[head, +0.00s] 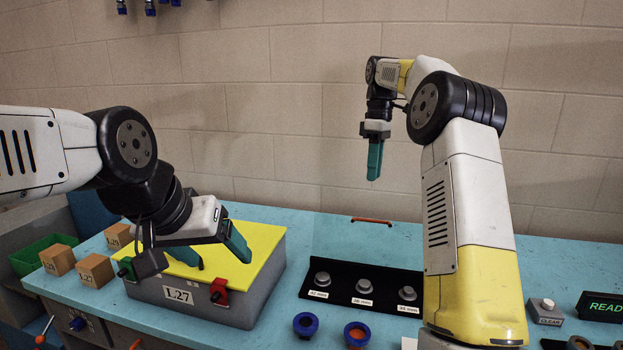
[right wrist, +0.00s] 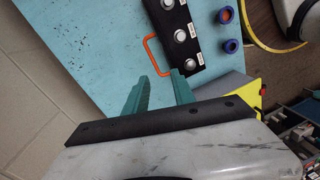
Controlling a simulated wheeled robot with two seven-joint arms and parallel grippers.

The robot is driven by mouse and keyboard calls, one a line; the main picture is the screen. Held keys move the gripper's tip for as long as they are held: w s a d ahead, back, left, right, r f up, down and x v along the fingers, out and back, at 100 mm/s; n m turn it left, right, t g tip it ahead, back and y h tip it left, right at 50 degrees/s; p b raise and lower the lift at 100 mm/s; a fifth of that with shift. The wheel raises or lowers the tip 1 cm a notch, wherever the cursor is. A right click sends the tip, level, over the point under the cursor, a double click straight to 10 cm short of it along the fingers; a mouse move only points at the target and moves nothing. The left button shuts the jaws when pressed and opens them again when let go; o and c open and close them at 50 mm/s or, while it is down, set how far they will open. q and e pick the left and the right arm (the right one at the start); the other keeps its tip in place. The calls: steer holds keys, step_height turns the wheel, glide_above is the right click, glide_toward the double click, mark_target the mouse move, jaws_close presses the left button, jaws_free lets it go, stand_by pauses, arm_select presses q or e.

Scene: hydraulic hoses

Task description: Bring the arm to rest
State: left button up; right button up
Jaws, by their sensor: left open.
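My left gripper (head: 224,262) is over the yellow top (head: 262,240) of a grey box marked L27 (head: 262,308). Its two teal fingers are apart with nothing visible between them; I cannot tell if they touch the top. My right gripper (head: 374,178) hangs with its teal fingers down, raised in front of the block wall and above the back of the table. In the right wrist view my right gripper (right wrist: 161,77) shows two fingers apart with empty space between them.
A black strip (head: 335,276) with several grey round fittings lies on the blue table (head: 450,265), with an orange handle (head: 371,221) behind. Two blue rings (head: 306,324) (head: 357,334) lie in front. Wooden blocks (head: 95,270) and a green bin (head: 30,258) are left.

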steer(key=s+a+r+m+t, duration=0.1)
steer(key=s+r+m+t, duration=0.15)
steer(key=s, duration=0.55)
steer(key=s+a+r+m+t, duration=0.2)
steer(key=s+r+m, duration=0.15)
steer(key=s, duration=0.55)
steer(key=s+f+m+t, duration=0.1)
steer(key=s+f+m, duration=0.2)
steer(key=s, duration=0.4)
steer(key=s+a+f+m+t+y, duration=0.1)
steer(key=s+f+m+t, duration=0.1)
steer(key=s+f, duration=0.4)
steer(key=shift+s+m+y, duration=0.3)
steer(key=shift+s+m, duration=0.2)
steer(key=shift+s, duration=0.6)
